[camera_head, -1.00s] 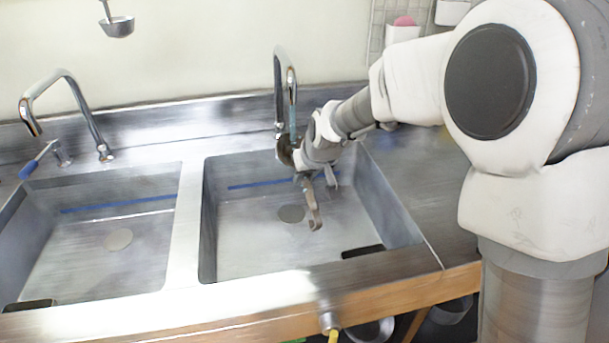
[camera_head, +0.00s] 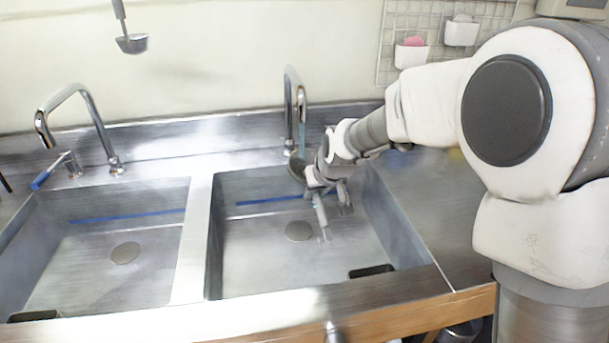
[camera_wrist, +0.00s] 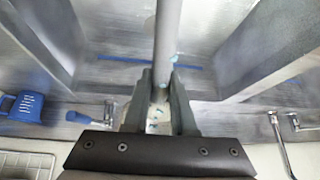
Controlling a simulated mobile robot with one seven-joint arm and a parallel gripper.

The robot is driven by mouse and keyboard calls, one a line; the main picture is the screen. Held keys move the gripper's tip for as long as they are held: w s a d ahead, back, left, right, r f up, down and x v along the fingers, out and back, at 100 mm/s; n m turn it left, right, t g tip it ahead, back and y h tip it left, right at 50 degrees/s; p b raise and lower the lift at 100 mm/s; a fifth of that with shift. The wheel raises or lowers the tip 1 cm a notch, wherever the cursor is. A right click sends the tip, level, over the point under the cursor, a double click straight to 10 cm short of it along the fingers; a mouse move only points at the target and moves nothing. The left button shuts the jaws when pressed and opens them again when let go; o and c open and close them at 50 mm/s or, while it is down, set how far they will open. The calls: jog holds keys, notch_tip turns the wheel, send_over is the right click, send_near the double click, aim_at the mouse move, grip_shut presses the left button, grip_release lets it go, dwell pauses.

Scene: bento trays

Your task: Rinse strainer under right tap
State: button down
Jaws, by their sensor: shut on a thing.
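My gripper (camera_head: 325,187) is over the back of the right sink (camera_head: 262,268), just in front of the right tap (camera_head: 289,105). In the wrist view my gripper (camera_wrist: 162,85) is shut on a grey rod, the strainer's handle (camera_wrist: 167,35). The handle (camera_head: 320,211) slants down toward the sink floor in the head view. A dark round shape beside the gripper, below the spout, looks like the strainer's bowl (camera_head: 297,168), partly hidden by my arm. A bluish stream (camera_head: 302,137) runs down from the spout to about that shape.
The left sink (camera_head: 80,265) has its own tap (camera_head: 88,110) and a blue-handled tool or lever (camera_head: 42,180) behind it. A ladle (camera_head: 131,43) hangs on the wall. A wire rack (camera_head: 387,45) is at the back right.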

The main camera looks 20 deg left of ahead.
jog(key=shift+s+a, duration=0.25)
jog(key=shift+s, duration=0.05)
jog(key=s+d+b, duration=0.2)
jog(key=s+d, duration=0.2)
jog(key=d, duration=0.2)
jog(key=shift+s+d+b, duration=0.25)
jog(key=shift+s+b, duration=0.1)
jog(key=shift+s, duration=0.05)
dwell(0.4)
dwell(1.0)
jog(key=s+d+r, duration=0.3)
jog(key=d+r, duration=0.1)
jog(key=shift+p, duration=0.3)
dwell(0.8)
